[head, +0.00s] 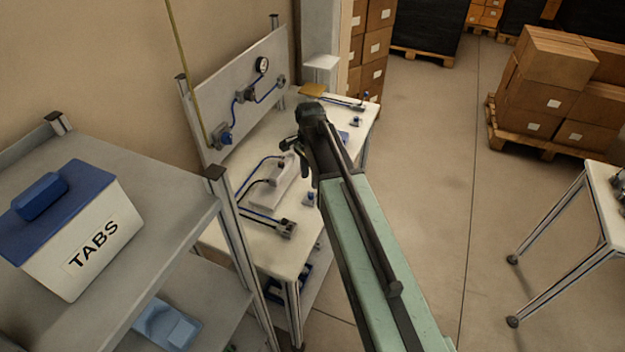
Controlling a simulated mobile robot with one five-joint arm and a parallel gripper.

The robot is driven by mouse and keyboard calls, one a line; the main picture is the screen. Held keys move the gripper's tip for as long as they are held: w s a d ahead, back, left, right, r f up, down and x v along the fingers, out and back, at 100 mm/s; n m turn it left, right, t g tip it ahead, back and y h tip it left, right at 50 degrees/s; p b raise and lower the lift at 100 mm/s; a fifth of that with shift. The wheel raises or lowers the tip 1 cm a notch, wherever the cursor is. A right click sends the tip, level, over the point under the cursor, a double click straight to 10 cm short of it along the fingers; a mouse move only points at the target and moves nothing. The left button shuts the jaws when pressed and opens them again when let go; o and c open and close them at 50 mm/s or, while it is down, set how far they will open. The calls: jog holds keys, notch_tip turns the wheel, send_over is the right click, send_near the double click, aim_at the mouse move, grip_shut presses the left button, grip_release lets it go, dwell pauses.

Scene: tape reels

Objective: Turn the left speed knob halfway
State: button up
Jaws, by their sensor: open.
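A white workbench (268,238) with an upright grey panel (205,95) stands ahead, against the wall. Small blue-topped fittings sit on the bench, one at the near side (310,197) and one farther right (355,121). A larger blue fitting (226,138) is on the panel's lower left. I cannot tell which of these, if any, is the left speed knob. My gripper (297,152) is open over the bench, near a pale block (272,190) with tubing. My arm hides part of the bench. No contact with anything is clear.
A grey shelf (165,220) with a white TABS box (105,240) under a blue lid stands close at left. Another table (603,205) is at the right edge. Boxes on a pallet (545,100) stand at back right. The floor between is clear.

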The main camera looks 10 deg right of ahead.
aim_at(310, 194)
jog(key=shift+w+a, duration=0.1)
jog(key=shift+a, duration=0.05)
jog(key=f+b, duration=0.8)
jog(key=shift+d, duration=0.2)
jog(key=shift+r, duration=0.2)
grip_shut()
